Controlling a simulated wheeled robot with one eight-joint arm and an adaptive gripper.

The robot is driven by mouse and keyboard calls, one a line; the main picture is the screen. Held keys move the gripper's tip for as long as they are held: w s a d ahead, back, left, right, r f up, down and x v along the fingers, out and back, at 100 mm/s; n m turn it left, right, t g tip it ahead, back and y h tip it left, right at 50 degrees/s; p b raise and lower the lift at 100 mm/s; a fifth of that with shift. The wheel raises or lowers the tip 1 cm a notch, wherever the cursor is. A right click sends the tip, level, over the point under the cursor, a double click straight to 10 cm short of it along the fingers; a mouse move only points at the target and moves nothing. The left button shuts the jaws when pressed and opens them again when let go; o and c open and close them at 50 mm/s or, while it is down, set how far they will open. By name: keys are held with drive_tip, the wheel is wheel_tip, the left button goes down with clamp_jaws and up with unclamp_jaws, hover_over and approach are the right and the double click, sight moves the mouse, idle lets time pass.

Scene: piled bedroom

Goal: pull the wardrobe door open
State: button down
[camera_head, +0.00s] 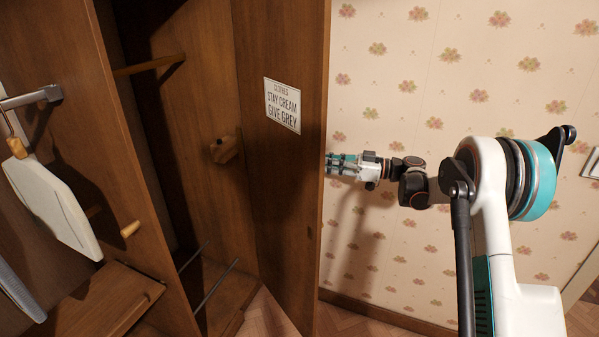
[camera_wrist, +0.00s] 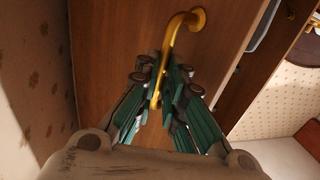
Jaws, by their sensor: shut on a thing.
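The wardrobe door (camera_head: 286,185) is a brown wooden panel standing open, its inner face with a white sign (camera_head: 283,106) toward me in the head view. The open wardrobe interior (camera_head: 195,120) shows to its left. In the wrist view the door's outer face (camera_wrist: 112,50) fills the middle, with a curved gold handle (camera_wrist: 182,28) on it. My gripper (camera_wrist: 165,80) is shut on this handle, its teal-sided fingers on both sides of the bar. In the head view my gripper (camera_head: 340,163) is at the door's right edge; the handle is hidden behind the door.
A flowered wall (camera_head: 420,250) lies beyond and right of the door, with a dark baseboard (camera_head: 385,313). Inside the wardrobe are a wooden rail (camera_head: 150,65) and a wooden peg (camera_head: 226,149). A pale board (camera_head: 52,205) hangs at the left.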

drive_tip(key=w+d, duration=0.5)
drive_tip(key=w, duration=0.2)
drive_tip(key=shift+w+d, duration=0.3)
drive_tip(key=c, duration=2.1)
unclamp_jaws()
drive_tip(key=o, duration=0.4)
drive_tip(key=shift+w+a+f, duration=0.2)
drive_tip(key=shift+a+f, duration=0.1)
drive_tip(key=shift+a, duration=0.2)
drive_tip(key=shift+s+d+r, duration=0.1)
drive_tip(key=shift+d, duration=0.2)
drive_tip(key=shift+d, duration=0.1)
drive_tip(key=d, duration=0.4)
drive_tip(key=s+d, duration=0.1)
drive_tip(key=d, duration=0.2)
drive_tip(key=s+d, duration=0.1)
drive_tip(key=d, duration=0.3)
drive_tip(key=shift+s+d, duration=0.1)
drive_tip(key=shift+d, duration=0.25)
